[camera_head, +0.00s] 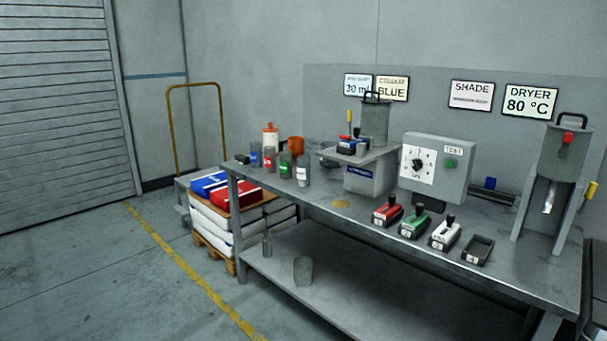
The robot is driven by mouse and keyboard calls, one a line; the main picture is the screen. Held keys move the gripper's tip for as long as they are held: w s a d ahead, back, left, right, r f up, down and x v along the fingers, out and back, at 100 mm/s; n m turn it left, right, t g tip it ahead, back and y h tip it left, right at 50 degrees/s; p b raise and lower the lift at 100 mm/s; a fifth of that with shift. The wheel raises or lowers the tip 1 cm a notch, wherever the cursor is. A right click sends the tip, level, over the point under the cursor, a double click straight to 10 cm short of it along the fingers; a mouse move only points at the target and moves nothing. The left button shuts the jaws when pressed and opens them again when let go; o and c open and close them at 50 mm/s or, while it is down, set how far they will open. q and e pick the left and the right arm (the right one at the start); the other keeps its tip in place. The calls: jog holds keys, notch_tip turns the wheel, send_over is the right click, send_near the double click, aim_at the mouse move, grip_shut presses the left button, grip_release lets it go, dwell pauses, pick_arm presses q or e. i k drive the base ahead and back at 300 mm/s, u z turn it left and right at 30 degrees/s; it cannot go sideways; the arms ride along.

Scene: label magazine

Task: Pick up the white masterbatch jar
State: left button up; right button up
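A row of small grey jars with coloured labels stands upright at the left end of the grey workbench (352,222). The jar with the white label (302,173) is at the right end of the row, nearest the bench's front edge. To its left are the green jar (285,165), the red jar (269,158) and the blue jar (255,155). They stand close together, and the white jar's label faces the camera. Neither of my grippers is in view.
Behind the jars stand a white bottle with an orange cap (270,137) and an orange container (296,146). A grey box unit (370,178) is to the right. Red, green and white blocks line the front. Stacked sacks (230,222) on a pallet sit beyond the bench's left end. The left floor is open.

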aim_at(302, 162)
jog(key=u, duration=0.65)
jog(key=i, duration=1)
jog(key=u, duration=0.35)
jog(key=i, duration=1.05)
jog(key=z, duration=0.6)
